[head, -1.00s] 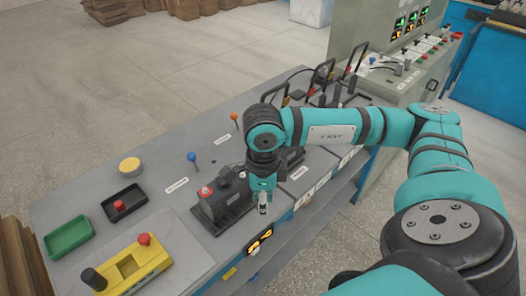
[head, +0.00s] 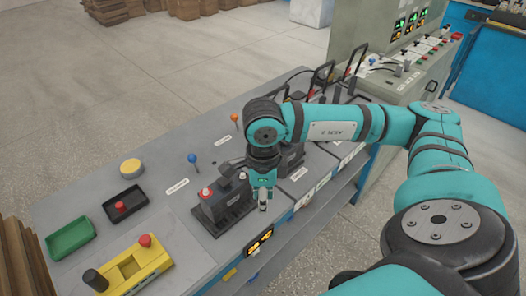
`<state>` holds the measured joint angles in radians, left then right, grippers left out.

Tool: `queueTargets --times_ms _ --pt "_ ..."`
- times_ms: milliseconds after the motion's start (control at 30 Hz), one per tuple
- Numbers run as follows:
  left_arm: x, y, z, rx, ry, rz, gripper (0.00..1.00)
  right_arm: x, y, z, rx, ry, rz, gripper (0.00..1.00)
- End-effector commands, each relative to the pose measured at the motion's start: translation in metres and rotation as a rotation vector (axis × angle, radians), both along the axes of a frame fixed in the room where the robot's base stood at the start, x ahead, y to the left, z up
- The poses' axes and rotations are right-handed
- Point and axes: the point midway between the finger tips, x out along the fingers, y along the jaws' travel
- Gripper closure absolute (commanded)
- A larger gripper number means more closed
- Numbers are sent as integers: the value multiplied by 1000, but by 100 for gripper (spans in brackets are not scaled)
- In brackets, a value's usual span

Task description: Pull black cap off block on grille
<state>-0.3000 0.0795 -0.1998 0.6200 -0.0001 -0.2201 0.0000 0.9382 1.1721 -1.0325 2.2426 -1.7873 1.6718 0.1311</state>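A black block (head: 222,207) sits on a dark slatted base near the front edge of the grey table. It has a red knob on its left end and a dark raised piece (head: 226,170), perhaps the black cap, toward the back. My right gripper (head: 263,205) points down just right of this block, close to the table's front edge. Its fingertips look close together, but I cannot tell whether it is open or shut, or whether it touches the block. A second dark block (head: 292,158) is partly hidden behind my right arm. My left gripper is not in view.
A yellow control box (head: 135,271) with a red button and black knob stands at front left. Green (head: 70,238) and black (head: 110,214) trays, a yellow disc (head: 130,167) and a blue-topped lever (head: 192,159) stand behind it. Black lever frames stand at the back right.

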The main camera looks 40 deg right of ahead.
Motion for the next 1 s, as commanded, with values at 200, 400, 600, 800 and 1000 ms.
queueTargets --times_ms 200,400,600,800,1000 --pt "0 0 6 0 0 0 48 0 0 10 1 -1 1 100" --pt "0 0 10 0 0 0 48 0 0 19 2 -1 0 100" --pt "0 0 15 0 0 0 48 0 0 26 0 -1 0 100" --pt "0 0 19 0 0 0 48 0 0 34 1 -1 0 100" --pt "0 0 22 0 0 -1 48 0 0 40 1 0 1 100"
